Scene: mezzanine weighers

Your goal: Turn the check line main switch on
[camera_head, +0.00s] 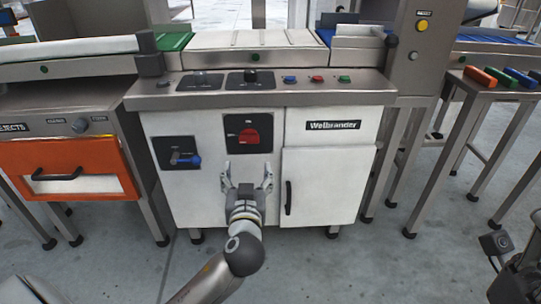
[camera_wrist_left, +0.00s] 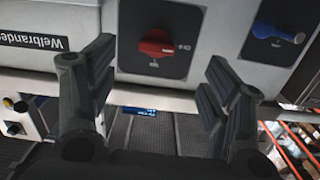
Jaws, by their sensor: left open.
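The red rotary switch (camera_head: 248,135) sits on a black square plate on the white front of the Welbrander cabinet (camera_head: 310,190). Small white marks show around it; I cannot read its setting for sure. In the left wrist view the red knob (camera_wrist_left: 157,46) shows upside down, in full sight. My left gripper (camera_head: 247,173) is open and empty, just below the switch plate in the head view and apart from the knob. In the left wrist view its two fingers (camera_wrist_left: 157,80) stand wide apart with the knob above and between them.
A blue-handled switch (camera_head: 185,159) is on a second plate to the left. A door with a black handle (camera_head: 289,198) is to the right. Blue, red and green buttons (camera_head: 317,79) line the top ledge. An orange rejects drawer (camera_head: 70,170) stands left. Floor in front is clear.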

